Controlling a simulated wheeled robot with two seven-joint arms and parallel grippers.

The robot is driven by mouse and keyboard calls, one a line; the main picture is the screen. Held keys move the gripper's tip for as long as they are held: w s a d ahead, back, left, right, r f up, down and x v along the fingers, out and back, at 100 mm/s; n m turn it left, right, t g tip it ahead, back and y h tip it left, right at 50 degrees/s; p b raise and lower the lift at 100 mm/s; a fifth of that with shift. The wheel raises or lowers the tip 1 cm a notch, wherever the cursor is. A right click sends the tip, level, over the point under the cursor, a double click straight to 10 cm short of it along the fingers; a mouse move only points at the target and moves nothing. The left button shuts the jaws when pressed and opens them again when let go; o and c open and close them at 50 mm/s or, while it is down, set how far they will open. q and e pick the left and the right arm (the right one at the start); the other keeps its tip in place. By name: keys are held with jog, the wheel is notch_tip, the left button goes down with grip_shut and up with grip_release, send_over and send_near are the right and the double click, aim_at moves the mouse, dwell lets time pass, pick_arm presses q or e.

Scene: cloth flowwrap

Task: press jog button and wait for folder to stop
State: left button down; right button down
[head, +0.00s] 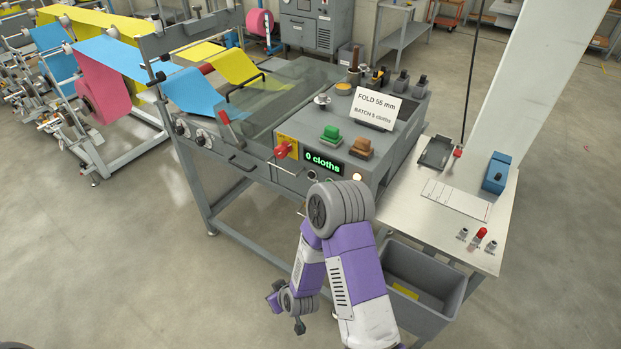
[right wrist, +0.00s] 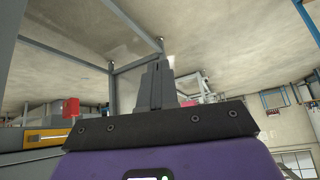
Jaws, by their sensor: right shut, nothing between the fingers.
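The folder (head: 235,110) is a grey machine with blue and yellow cloth webs running in under a clear cover. On its control box are a green button (head: 330,133) and an orange-brown button (head: 360,146); no label tells which one is jog. The display (head: 323,162) reads "0 cloths". Small round buttons sit below it, partly behind my right arm. My right gripper (right wrist: 155,85) is shut and empty, low in front of the machine and apart from the buttons. My left gripper is not in view.
A red knob (head: 283,150) on a yellow plate sits at the box's left; a card (head: 376,107) reads "FOLD 55 mm, BATCH 5 cloths". A side table (head: 470,230) and grey bin (head: 425,285) stand right. The floor at left front is clear.

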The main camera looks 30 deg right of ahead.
aim_at(311, 175)
jog(key=w+d+r+n+t+h, duration=0.1)
jog(key=w+d+r+t+h, duration=0.1)
jog(key=r, duration=0.5)
jog(key=w+d+r+n+t+h, duration=0.2)
jog(key=w+d+r+t, duration=0.2)
jog(key=w+d+r, duration=0.2)
jog(key=w+d+r+n+t+h+b, duration=0.1)
jog(key=w+d+r+t+h, duration=0.2)
jog(key=r, duration=0.5)
jog(key=shift+w+d+r+n, duration=0.3)
jog(key=shift+w+d, duration=0.3)
jog(key=shift+w, duration=0.25)
jog(key=shift+d+f, duration=0.1)
jog(key=w+d, duration=0.3)
jog(key=d, duration=0.5)
jog(key=shift+w, duration=0.15)
